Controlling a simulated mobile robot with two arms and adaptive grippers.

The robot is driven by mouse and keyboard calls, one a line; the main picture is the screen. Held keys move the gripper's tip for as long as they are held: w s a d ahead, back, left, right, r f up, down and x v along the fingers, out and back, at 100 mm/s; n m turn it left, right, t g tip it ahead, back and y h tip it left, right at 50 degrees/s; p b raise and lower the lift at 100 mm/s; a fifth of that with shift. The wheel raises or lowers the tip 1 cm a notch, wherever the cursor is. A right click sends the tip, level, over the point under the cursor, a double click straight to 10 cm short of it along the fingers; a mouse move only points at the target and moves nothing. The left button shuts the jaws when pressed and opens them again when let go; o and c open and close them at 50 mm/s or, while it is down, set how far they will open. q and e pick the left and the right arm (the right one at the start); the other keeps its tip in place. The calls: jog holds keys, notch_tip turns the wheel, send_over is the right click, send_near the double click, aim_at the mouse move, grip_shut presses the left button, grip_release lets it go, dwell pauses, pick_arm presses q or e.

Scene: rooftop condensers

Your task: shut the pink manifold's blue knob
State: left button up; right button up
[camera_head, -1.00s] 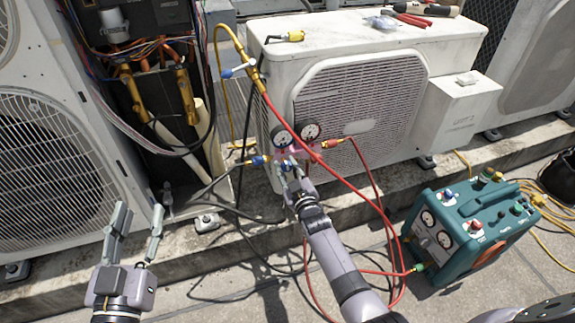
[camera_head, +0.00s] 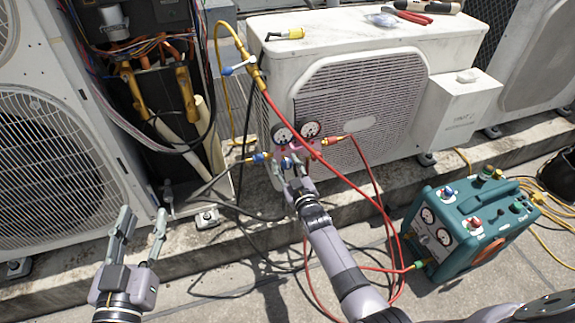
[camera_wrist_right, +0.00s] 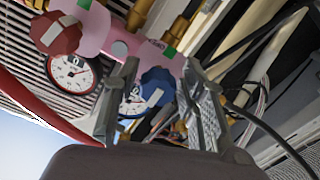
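The pink manifold (camera_head: 312,147) with two gauges hangs in front of the white condenser. In the right wrist view the manifold (camera_wrist_right: 128,44) shows tilted, with a red knob (camera_wrist_right: 56,34) and the blue knob (camera_wrist_right: 157,87). My right gripper (camera_head: 291,170) is at the manifold's lower front. In its wrist view the right gripper (camera_wrist_right: 160,98) is open, one finger on each side of the blue knob; gaps seem to show beside it. In the head view the gripper partly hides the blue knob (camera_head: 286,162). My left gripper (camera_head: 141,226) is open and empty, well away at lower left.
An opened unit with wires (camera_head: 150,95) is at left. A teal machine (camera_head: 470,225) sits on the paving at right.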

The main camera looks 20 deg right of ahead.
jog(key=shift+o, duration=0.6)
jog(key=shift+r, duration=0.1)
jog(key=s, duration=1.2)
jog(key=shift+d, duration=0.2)
